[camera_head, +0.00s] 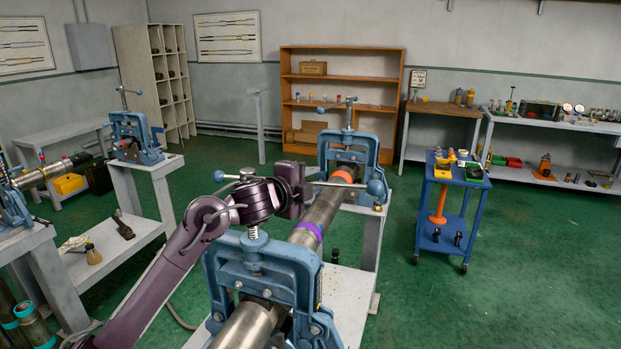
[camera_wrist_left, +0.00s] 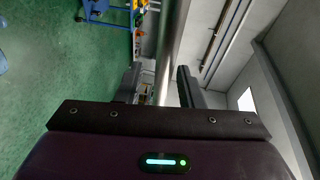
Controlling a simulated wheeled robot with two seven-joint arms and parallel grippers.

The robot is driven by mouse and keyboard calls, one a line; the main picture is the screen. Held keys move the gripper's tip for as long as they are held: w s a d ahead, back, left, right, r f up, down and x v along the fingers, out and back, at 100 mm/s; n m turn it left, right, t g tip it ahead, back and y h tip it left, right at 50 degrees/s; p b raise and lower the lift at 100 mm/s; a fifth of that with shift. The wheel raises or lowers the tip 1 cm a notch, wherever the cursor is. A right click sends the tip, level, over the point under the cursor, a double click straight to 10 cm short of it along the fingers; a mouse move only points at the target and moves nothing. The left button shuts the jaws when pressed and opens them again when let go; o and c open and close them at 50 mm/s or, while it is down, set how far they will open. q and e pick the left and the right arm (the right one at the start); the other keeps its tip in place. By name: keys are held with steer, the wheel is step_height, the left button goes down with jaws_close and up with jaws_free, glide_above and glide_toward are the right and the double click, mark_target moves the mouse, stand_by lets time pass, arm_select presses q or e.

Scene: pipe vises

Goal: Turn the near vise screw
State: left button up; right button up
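The near vise (camera_head: 262,262) is a blue frame at the bottom centre in the head view, clamped over a steel pipe (camera_head: 246,326). Its upright screw (camera_head: 254,232) carries a cross handle bar (camera_head: 340,184) with a blue ball at each end. My left gripper (camera_head: 303,193) is at the handle, above the vise, and its wrist hides the bar's middle. In the left wrist view, my two dark fingers (camera_wrist_left: 160,85) stand apart with a grey bar (camera_wrist_left: 170,45) showing between them, a gap beside it. I cannot tell whether they touch the handle. My right gripper is not in view.
A second blue vise (camera_head: 348,140) with its own upright screw stands behind on the same bench. A purple-banded pipe (camera_head: 310,232) runs between both vises. More vises stand on benches at the left. A blue cart (camera_head: 447,205) stands right; green floor around it is clear.

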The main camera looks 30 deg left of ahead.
arm_select(q)
steer(key=shift+w, duration=0.15)
jaws_close()
steer(key=shift+a, duration=0.1)
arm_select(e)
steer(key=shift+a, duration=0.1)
